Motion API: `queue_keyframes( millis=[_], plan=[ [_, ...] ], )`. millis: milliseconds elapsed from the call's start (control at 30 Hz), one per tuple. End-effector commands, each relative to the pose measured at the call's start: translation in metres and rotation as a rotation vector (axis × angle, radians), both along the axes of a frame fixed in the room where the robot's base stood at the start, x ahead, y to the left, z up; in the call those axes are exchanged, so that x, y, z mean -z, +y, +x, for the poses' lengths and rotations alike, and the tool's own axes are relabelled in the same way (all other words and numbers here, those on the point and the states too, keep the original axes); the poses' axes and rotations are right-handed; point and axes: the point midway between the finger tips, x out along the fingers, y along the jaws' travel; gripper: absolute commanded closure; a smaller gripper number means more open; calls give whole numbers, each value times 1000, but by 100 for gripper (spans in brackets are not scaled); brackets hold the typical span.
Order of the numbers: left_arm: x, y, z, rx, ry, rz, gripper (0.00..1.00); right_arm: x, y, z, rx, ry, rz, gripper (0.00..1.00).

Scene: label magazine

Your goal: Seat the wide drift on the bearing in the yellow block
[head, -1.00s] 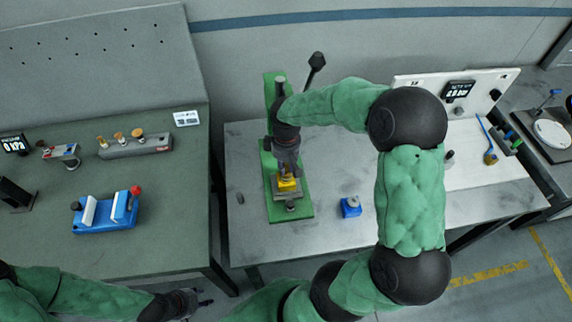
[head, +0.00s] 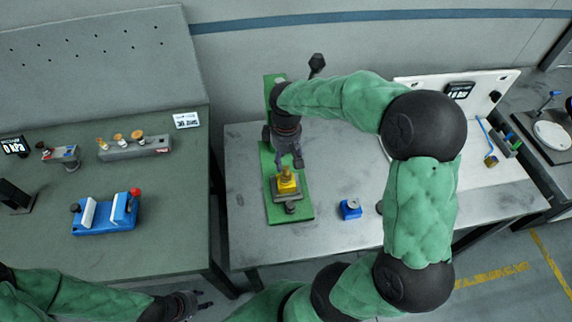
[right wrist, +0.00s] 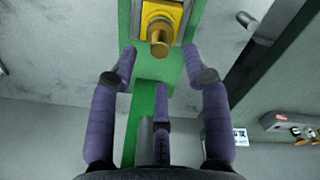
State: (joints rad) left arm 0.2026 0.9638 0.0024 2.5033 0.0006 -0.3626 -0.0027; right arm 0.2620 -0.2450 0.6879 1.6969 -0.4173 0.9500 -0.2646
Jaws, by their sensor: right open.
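The yellow block (head: 288,187) sits on a dark plate on the green press base. A brass drift (head: 286,172) stands on the block and looks upright. In the right wrist view the drift (right wrist: 160,36) rises from the yellow block (right wrist: 178,14), beyond my fingertips. The bearing is hidden; I cannot tell how deep the drift sits. My right gripper (head: 296,160) is open and empty, just behind the drift and apart from it. In the right wrist view its fingers (right wrist: 160,62) are spread. My left gripper (head: 206,299) hangs low at the front, its fingers apart and empty.
A grey rack (head: 150,147) with brass-headed tools and a blue fixture (head: 105,226) stand on the left bench. A small blue block (head: 350,211) is right of the green base (head: 305,213). A black-knobbed lever (head: 317,62) rises behind. The table's front is clear.

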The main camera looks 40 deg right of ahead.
Motion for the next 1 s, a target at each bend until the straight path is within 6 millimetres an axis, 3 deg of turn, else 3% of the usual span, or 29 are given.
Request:
queue_keyframes(
  millis=[267, 1000],
  plan=[
    [0, 0, 0, 0, 0, 0, 60, -23, 0, 0, 0, 1, 0, 52],
    [0, 0, 0, 0, 0, 0, 60, -24, 0, 0, 0, 1, 0, 52]
  ],
)
